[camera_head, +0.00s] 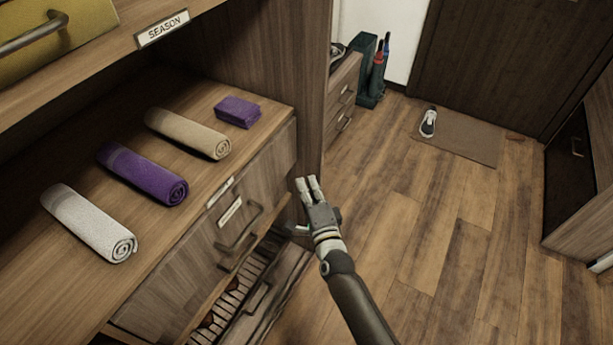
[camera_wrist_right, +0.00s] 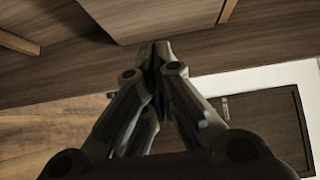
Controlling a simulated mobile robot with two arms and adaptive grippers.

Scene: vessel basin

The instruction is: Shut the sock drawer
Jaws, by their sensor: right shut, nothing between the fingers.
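A lower drawer (camera_head: 285,283) of the wooden cabinet stands pulled out, with a dark handle on its front. Inside it are pale dividers and small dark reddish items, partly hidden by the drawer above; whether they are socks is too small to tell. The drawer above it (camera_head: 190,266) has a handle and a label I cannot read. My right gripper (camera_head: 308,187) is shut and empty, beyond the far end of the open drawer, beside the cabinet's side panel. In the right wrist view its closed fingertips (camera_wrist_right: 160,50) point at a wooden surface. My left gripper is out of view.
Rolled towels, including a purple one (camera_head: 143,175), and a folded purple cloth (camera_head: 237,112) lie on the shelf above. A "SEASON" label (camera_head: 162,28) is on the upper edge. A shoe (camera_head: 428,122) sits on a mat (camera_head: 465,140). The floor at right is clear.

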